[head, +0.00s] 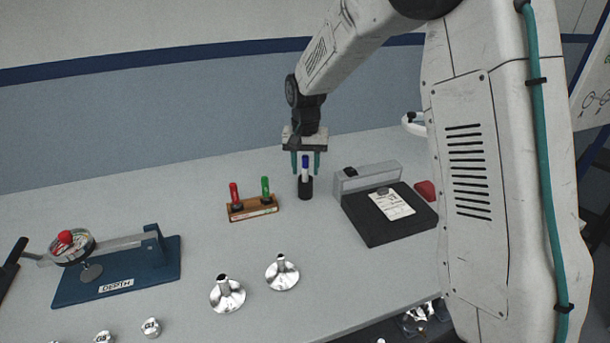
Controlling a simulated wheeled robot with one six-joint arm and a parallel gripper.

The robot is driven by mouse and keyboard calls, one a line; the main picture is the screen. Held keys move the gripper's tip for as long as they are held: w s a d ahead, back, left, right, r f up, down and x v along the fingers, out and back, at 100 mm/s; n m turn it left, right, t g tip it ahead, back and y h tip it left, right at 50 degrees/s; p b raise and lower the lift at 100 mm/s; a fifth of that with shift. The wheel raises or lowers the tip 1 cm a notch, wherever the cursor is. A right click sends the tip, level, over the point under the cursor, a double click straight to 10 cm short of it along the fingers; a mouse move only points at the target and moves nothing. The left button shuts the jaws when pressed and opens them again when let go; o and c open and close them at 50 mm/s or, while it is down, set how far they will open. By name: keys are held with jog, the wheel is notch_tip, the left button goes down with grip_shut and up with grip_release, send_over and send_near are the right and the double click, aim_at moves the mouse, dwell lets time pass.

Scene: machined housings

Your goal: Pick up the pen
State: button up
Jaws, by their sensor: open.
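A blue-capped pen (305,170) with a white body stands upright in a small black holder (306,188) near the back of the table. My gripper (305,166) points straight down over it. Its two teal fingers are open, one on each side of the pen's top in this view. Whether they touch the pen cannot be told. Red (234,194) and green (265,187) markers stand upright in a wooden block (252,208) to the left.
A black and grey device (385,225) with a paper label stands close on the right, a red object (425,190) beside it. Two shiny flanged parts (283,272) (227,294) are in front. A blue depth gauge stand (120,273) is at left. The grey table between is clear.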

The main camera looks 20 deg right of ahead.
jog(key=shift+f, duration=0.3)
grip_shut()
jog(key=shift+r, duration=0.1)
notch_tip(320, 180, up, 10)
jog(key=shift+f, duration=0.1)
